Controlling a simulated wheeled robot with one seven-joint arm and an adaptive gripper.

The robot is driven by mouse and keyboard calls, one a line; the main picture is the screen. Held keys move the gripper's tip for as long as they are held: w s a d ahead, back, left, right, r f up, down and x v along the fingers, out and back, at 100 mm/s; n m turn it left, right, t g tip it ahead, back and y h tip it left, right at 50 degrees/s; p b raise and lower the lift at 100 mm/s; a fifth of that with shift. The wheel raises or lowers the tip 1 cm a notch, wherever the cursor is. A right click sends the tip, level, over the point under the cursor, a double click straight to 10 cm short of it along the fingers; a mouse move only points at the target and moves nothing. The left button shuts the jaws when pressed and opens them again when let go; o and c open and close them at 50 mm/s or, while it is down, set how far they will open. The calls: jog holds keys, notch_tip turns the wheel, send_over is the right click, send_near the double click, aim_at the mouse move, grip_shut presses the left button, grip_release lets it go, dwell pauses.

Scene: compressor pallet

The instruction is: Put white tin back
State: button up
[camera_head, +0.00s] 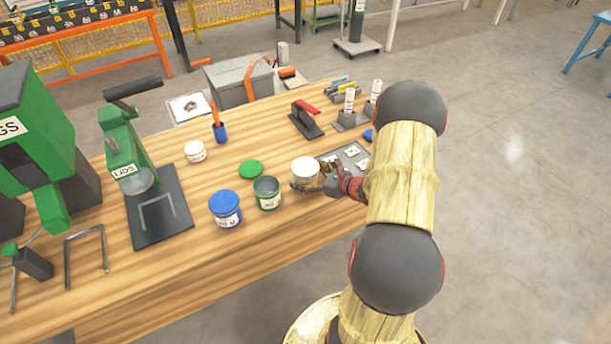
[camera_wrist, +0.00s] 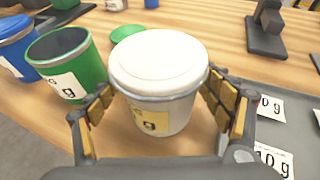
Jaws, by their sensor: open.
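A white tin (camera_head: 306,168) with a white lid and a yellow label stands upright at the table's front edge, left of the grey tray. In the wrist view the white tin (camera_wrist: 158,70) fills the middle, between my two fingers. My gripper (camera_wrist: 158,92) is open, with one padded finger on each side of the tin; I cannot tell whether the pads touch it. In the head view my gripper (camera_head: 322,186) reaches in from the right. A smaller white tin (camera_head: 195,151) stands farther back on the table.
An open green tin (camera_head: 267,194) and a blue tin (camera_head: 225,208) stand close to the left. A green lid (camera_head: 251,169) lies behind them. The grey tray (camera_wrist: 285,125) with labelled cards is on the right. A red-handled tool (camera_head: 305,118) stands behind.

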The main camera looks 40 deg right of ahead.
jog(key=p+v, duration=0.3)
jog(key=v, duration=0.9)
jog(key=w+a+r+n+g+y, duration=0.1)
jog(key=a+r+n+g+y, duration=0.1)
jog(key=a+r+n, duration=0.4)
jog(key=w+a+r+n+g+y, duration=0.1)
jog(key=a+r+n+g, duration=0.2)
jog(key=a, duration=0.6)
jog(key=w+a+r+n+g+y, duration=0.1)
jog(key=a+r+n+g+y, duration=0.1)
jog(key=a+r+n, duration=0.35)
jog(key=s+a+r+n+h, duration=0.7)
jog(key=s+a+r+n, duration=0.5)
jog(key=n, duration=0.7)
jog(key=shift+s+a+r+n+g, duration=0.2)
jog(key=shift+s+r+n+g, duration=0.15)
jog(key=shift+s, duration=0.35)
